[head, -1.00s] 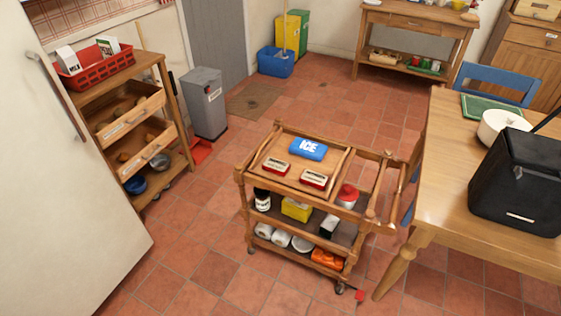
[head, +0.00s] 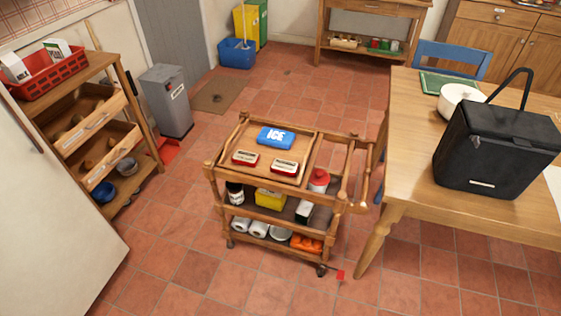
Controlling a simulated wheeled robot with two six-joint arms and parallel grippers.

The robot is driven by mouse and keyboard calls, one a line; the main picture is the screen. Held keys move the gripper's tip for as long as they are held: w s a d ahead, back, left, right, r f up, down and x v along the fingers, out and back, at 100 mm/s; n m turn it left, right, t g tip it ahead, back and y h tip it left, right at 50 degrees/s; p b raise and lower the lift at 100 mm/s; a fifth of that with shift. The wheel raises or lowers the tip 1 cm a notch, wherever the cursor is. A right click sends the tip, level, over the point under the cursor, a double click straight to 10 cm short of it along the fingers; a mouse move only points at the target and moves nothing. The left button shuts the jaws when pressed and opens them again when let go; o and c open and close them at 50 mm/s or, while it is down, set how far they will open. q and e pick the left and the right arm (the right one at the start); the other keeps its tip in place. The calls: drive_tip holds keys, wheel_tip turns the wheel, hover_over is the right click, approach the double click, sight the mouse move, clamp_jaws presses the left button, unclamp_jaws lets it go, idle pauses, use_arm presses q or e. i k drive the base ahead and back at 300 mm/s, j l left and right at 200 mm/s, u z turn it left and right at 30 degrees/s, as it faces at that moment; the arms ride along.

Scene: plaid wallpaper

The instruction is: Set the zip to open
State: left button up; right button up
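A black soft bag with a raised carrying handle (head: 500,150) stands on the right part of the wooden table (head: 412,182). It looks like a cooler bag. A small pale tag or pull shows low on its front. I cannot make out a zip line or tell whether the lid is open or shut. Neither of my grippers shows in the head view.
A wooden trolley (head: 318,150) stands left of the table, with a blue ice pack (head: 276,138) and two red-and-white tins on top. A white bowl (head: 460,99) and green board (head: 447,84) sit behind the bag. A blue chair (head: 455,58) stands behind the table.

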sight(475, 138)
drive_tip(key=z, duration=1.55)
